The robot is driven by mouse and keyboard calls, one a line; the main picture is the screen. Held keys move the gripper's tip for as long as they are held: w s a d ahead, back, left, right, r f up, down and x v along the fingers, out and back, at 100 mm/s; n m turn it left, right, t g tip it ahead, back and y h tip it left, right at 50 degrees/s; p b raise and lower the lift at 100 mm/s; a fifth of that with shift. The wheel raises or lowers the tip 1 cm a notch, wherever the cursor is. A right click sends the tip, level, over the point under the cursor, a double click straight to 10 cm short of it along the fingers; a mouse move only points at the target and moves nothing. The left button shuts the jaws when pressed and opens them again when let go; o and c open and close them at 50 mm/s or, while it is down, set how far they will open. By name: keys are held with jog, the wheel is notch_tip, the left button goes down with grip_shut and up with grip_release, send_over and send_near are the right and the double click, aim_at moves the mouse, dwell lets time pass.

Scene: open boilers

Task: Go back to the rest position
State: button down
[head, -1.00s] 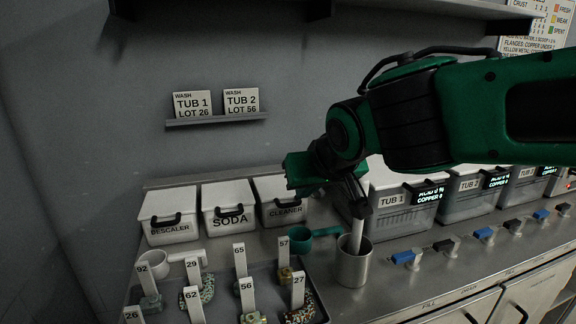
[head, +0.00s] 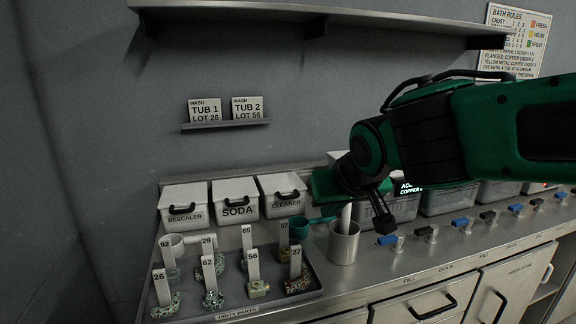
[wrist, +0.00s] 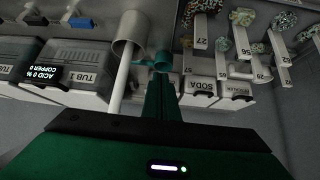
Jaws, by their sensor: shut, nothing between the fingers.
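My gripper (head: 383,222) is shut and empty. In the head view it hangs at the end of my green and black arm, just above and right of a steel cup (head: 344,246), in front of the TUB 1 bin. A white rod (head: 346,216) stands in the cup, leaning a little. In the wrist view my gripper's green finger (wrist: 158,98) points toward the counter, with the steel cup (wrist: 131,36) and white rod (wrist: 119,88) beside it. The gripper appears apart from both.
White bins marked DESCALER (head: 185,216), SODA (head: 236,212) and CLEANER (head: 284,207) stand at the back left. A dirty parts tray (head: 308,291) holds several tagged parts. Blue and black valve handles (head: 461,222) line the counter at right. A shelf (head: 390,30) runs overhead.

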jog(key=s+d+f+m+g+h, duration=0.1)
jog(key=s+d+f, duration=0.15)
jog(key=d, duration=0.55)
jog(key=s+d+f+m+g+h, duration=0.1)
jog(key=s+d+f+m+g, duration=0.15)
jog(key=d, duration=0.45)
jog(key=s+d+f+m+h, duration=0.1)
jog(key=s+d+f, duration=0.15)
jog(key=d, duration=0.55)
jog(key=s+d+f+m+g, duration=0.2)
jog(key=s+d, duration=0.2)
jog(key=s, duration=0.5)
jog(key=s+d+f+m+g+y, duration=0.1)
jog(key=s+d+f+m+g, duration=0.1)
jog(key=s, duration=0.7)
jog(key=d+f, duration=0.1)
jog(key=d, duration=0.1)
jog(key=shift+s+d+f+y, duration=0.15)
jog(key=shift+d+f+y, duration=0.15)
jog(key=shift+d+f, duration=0.1)
jog(key=shift+g, duration=0.35)
jog(key=shift+w+f, duration=0.2)
jog(key=shift+w, duration=0.4)
